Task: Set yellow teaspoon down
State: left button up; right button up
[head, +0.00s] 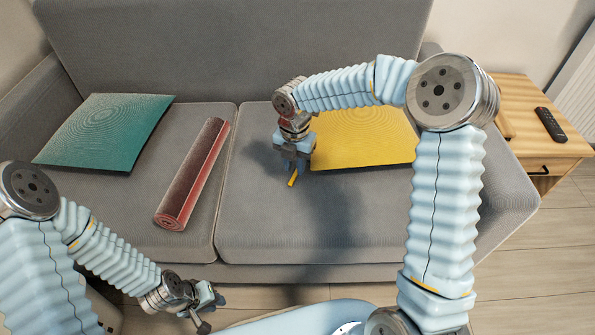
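The yellow teaspoon (292,179) shows only as a short yellow piece sticking out below my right gripper (291,166). My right gripper is shut on it, pointing down over the right seat cushion of the grey sofa (270,215). The rest of the teaspoon is hidden by the fingers. I cannot tell whether its tip touches the cushion. My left gripper (212,312) is low in front of the sofa, with its fingertips apart and nothing between them.
A yellow cushion (365,140) lies just right of my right gripper. A rolled red mat (192,175) and a teal cushion (105,132) lie on the left. A wooden side table (525,105) with a black remote (550,125) stands at right. The seat's front middle is clear.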

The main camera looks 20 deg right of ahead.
jog(key=shift+f, duration=1.05)
jog(key=shift+c, duration=0.4)
grip_shut()
